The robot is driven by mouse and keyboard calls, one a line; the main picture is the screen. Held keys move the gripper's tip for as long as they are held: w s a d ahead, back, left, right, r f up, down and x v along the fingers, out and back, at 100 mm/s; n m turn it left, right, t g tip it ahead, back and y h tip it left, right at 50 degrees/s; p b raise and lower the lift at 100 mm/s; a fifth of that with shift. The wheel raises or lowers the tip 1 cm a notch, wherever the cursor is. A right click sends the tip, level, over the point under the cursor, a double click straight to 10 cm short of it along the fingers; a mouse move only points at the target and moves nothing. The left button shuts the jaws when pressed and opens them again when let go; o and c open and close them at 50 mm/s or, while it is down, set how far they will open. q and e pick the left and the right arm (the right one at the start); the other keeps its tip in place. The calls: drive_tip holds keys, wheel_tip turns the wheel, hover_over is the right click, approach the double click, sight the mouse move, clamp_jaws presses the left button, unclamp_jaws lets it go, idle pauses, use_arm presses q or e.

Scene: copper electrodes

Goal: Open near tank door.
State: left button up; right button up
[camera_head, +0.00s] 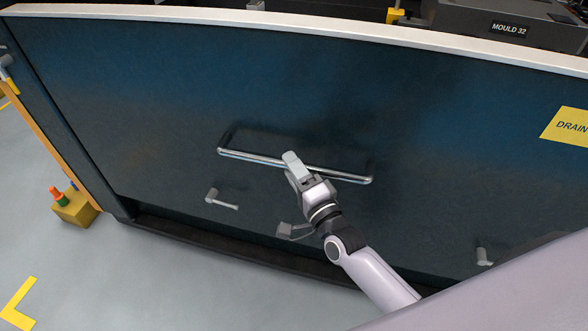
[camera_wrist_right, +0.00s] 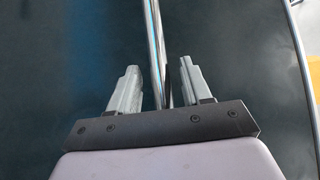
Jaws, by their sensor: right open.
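The near tank door (camera_head: 130,100) is a large dark blue panel and looks shut. A silver horizontal bar handle (camera_head: 245,156) is fixed across its middle. My right gripper (camera_head: 293,166) is at the middle of the handle and covers a short part of it. In the right wrist view the two grey fingers (camera_wrist_right: 159,88) stand apart. The handle bar (camera_wrist_right: 155,45) runs between them with a gap on each side. Whether the fingers reach fully past the bar is hard to tell. My left gripper is not in view.
Small grey levers (camera_head: 222,199) sit low on the panel, another at the right (camera_head: 484,257). A yellow box with coloured buttons (camera_head: 75,208) stands at the left. A yellow DRAIN sign (camera_head: 567,127) is on the right. The grey floor (camera_head: 150,290) in front is clear.

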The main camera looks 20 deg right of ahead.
clamp_jaws()
use_arm(q)
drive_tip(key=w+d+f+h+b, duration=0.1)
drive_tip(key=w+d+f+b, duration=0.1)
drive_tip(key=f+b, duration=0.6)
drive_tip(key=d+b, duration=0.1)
drive_tip(key=b, duration=0.6)
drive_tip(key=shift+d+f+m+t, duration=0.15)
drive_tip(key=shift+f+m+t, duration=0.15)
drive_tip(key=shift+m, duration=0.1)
use_arm(e)
wheel_tip(320, 180, down, 18)
drive_tip(key=shift+f, duration=0.2)
drive_tip(key=shift+c, duration=0.4)
unclamp_jaws()
drive_tip(key=shift+o, duration=0.4)
drive_tip(key=shift+r, duration=0.15)
